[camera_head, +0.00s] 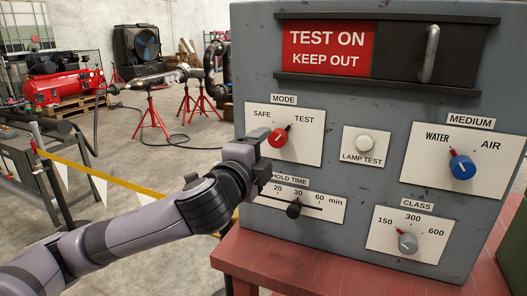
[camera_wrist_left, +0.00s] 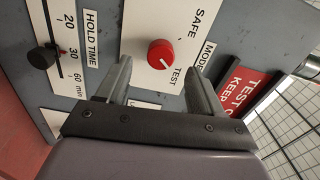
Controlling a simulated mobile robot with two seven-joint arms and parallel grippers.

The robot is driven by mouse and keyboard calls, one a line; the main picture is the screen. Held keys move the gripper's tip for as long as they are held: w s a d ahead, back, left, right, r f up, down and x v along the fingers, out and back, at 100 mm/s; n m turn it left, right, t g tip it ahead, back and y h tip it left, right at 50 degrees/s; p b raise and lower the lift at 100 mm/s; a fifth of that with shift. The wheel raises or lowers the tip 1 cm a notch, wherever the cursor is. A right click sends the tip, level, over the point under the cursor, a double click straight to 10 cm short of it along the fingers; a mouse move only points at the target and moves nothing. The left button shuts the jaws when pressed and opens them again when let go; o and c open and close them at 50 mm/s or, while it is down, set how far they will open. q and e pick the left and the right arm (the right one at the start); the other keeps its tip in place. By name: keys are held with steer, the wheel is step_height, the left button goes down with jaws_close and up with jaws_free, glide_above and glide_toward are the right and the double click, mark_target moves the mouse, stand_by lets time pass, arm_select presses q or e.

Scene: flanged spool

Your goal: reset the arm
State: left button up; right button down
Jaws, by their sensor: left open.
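My left gripper (camera_head: 264,160) is open beside the red MODE knob (camera_head: 278,138) on the grey control panel (camera_head: 380,115). In the left wrist view, the open fingers (camera_wrist_left: 158,80) point at the panel, with the red knob (camera_wrist_left: 161,54) ahead between their tips. Nothing is held, and I cannot tell whether a finger touches the knob. The knob's pointer is toward TEST. My left arm (camera_head: 150,232) reaches in from the lower left. My right gripper is out of view.
The panel also carries a HOLD TIME slider (camera_head: 293,210) near 30, a white LAMP TEST button (camera_head: 366,143), a blue MEDIUM knob (camera_head: 462,167) toward WATER and a grey CLASS knob (camera_head: 407,242). The panel stands on a red table (camera_head: 270,262). A yellow barrier tape (camera_head: 110,178) hangs left.

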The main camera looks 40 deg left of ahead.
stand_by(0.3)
arm_select(q)
steer(key=s+d+f+n+g+h, duration=0.1)
steer(key=d+f+n+g+h, duration=0.2)
steer(key=f, duration=0.9)
steer(key=s+d+f+n+g+h, duration=0.15)
steer(key=d+f, duration=0.35)
steer(key=f, duration=0.6)
steer(key=s+d+f+n+g+h, duration=0.1)
steer(key=s+d+f+n, duration=0.1)
steer(key=s+f, duration=0.6)
steer(key=s+d+f+n+g+h, duration=0.1)
steer(key=s+d+f+n, duration=0.2)
steer(key=s+f, duration=0.6)
step_height(320, 180, down, 3)
steer(key=shift+r+n, duration=0.1)
steer(key=shift+n, duration=1.15)
steer(key=shift+s, duration=0.1)
